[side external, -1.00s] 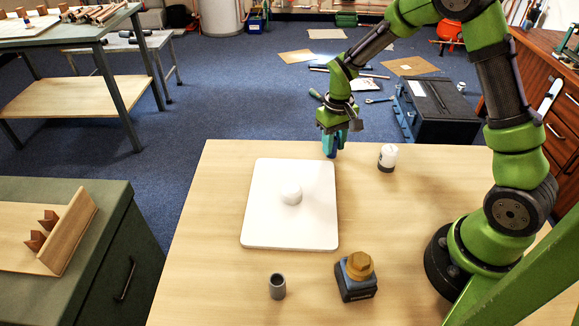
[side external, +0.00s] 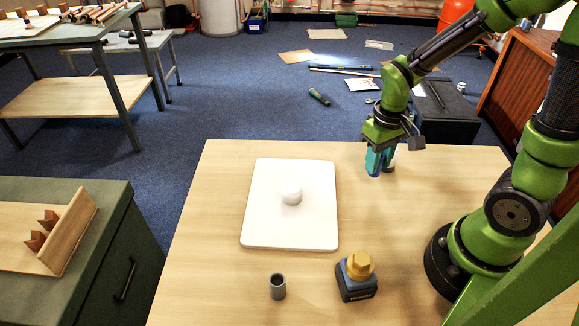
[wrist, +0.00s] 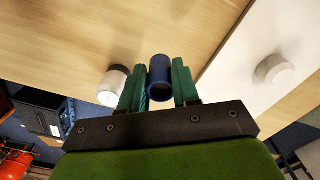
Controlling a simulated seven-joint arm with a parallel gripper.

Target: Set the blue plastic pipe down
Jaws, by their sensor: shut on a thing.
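My gripper (side external: 378,158) is shut on the blue plastic pipe (wrist: 160,72). In the wrist view the pipe sits between the two green fingers (wrist: 160,84), its dark open end facing the camera. In the side view the pipe (side external: 373,170) shows as a small blue piece at the fingertips, over the back right of the wooden table (side external: 215,225). I cannot tell whether it touches the table.
A white and dark cylinder (wrist: 112,86) stands close beside the gripper, mostly hidden behind it in the side view. A white board (side external: 262,215) with a round white knob (side external: 291,193) lies to the left. A grey pipe piece (side external: 277,286) and a brass-topped block (side external: 357,275) stand in front.

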